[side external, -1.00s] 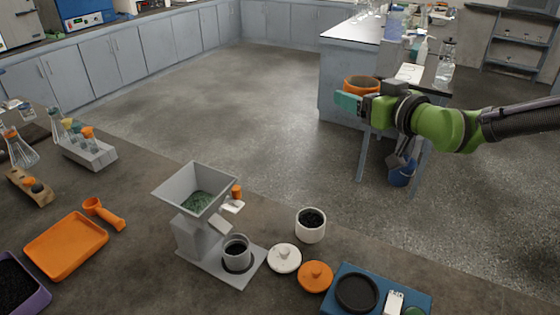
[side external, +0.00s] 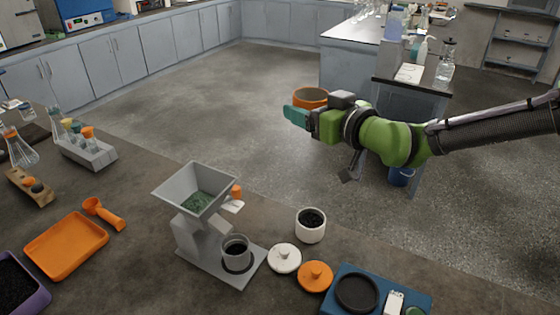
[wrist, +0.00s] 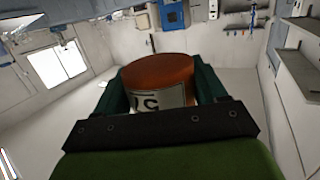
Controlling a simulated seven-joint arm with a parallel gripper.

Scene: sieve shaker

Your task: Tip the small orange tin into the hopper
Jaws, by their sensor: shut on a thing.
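My gripper (side external: 300,112) is shut on the small orange tin (side external: 311,97), held high above and to the right of the hopper. In the wrist view the tin (wrist: 158,72) sits between the two dark green fingers and shows a pale label with dark marks. The tin looks about upright in the side view; its contents cannot be made out. The grey hopper (side external: 168,184) stands on its machine on the bench, with green granules inside it. A gap separates the tin from the hopper.
A grey cup (side external: 236,246) with dark contents stands under the machine's spout. A white pot (side external: 310,232), a white lid (side external: 284,257), an orange lid (side external: 315,276) and a blue device (side external: 345,305) are to the right. An orange tray (side external: 66,245) lies left. The air between tin and hopper is clear.

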